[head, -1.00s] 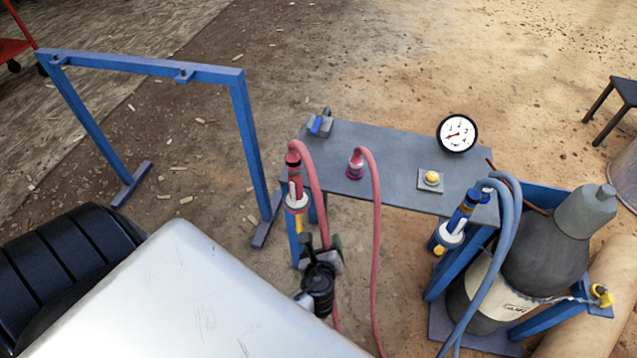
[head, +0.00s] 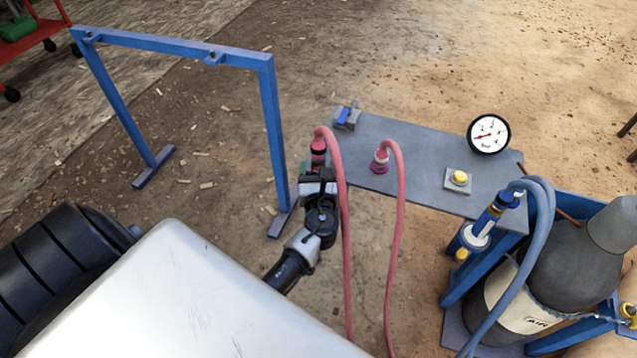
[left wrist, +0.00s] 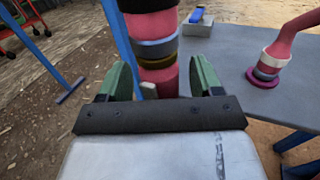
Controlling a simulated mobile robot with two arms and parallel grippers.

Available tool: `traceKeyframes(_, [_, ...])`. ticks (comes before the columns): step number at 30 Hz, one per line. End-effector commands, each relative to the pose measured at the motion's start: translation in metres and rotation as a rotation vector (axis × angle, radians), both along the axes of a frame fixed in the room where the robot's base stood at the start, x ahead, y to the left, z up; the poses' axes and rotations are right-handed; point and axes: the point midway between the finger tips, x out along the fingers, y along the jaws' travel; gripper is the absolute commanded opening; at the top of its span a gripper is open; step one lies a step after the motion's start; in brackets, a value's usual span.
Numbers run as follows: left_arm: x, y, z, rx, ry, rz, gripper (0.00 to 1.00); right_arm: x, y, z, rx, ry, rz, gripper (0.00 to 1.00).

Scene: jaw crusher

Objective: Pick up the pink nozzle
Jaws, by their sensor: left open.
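The pink nozzle (head: 318,148) stands upright at the left end of the grey table, with a pink hose looping from its top. In the left wrist view the nozzle (left wrist: 155,25) shows pink, black and grey bands. My left gripper (head: 318,180) is open in front of it and hides its lower part and its holder in the head view. In the left wrist view the green fingers of the left gripper (left wrist: 160,75) stand either side of the nozzle's lower part, with gaps visible. My right gripper is not in view.
A second pink hose ends in a fitting (head: 380,162) on the grey table (head: 420,170). A blue clamp-like part (head: 346,116), yellow button (head: 459,178) and gauge (head: 489,134) are there too. A blue nozzle (head: 482,228) and cylinder stand right; a blue frame (head: 270,120) stands left.

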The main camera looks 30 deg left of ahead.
Motion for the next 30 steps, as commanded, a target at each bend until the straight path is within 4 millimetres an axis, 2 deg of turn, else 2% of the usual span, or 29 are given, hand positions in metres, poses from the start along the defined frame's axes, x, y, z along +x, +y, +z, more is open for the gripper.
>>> traceKeyframes(4, [0.0145, 0.0101, 0.0002, 0.002, -0.001, -0.001, 0.65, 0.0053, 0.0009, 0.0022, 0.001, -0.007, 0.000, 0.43])
traceKeyframes(12, [0.0166, 0.0121, -0.0002, 0.000, 0.000, -0.001, 0.65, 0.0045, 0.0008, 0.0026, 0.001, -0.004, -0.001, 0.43])
traceKeyframes(14, [0.0165, 0.0120, -0.0002, 0.000, 0.000, -0.001, 0.57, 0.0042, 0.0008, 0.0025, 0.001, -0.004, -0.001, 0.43])
traceKeyframes(25, [0.0164, 0.0117, -0.0002, 0.000, 0.000, -0.001, 0.01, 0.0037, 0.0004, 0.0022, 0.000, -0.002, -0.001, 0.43])
traceKeyframes(30, [0.0166, 0.0117, 0.0008, 0.000, -0.001, -0.001, 0.00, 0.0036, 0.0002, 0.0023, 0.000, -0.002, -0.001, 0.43])
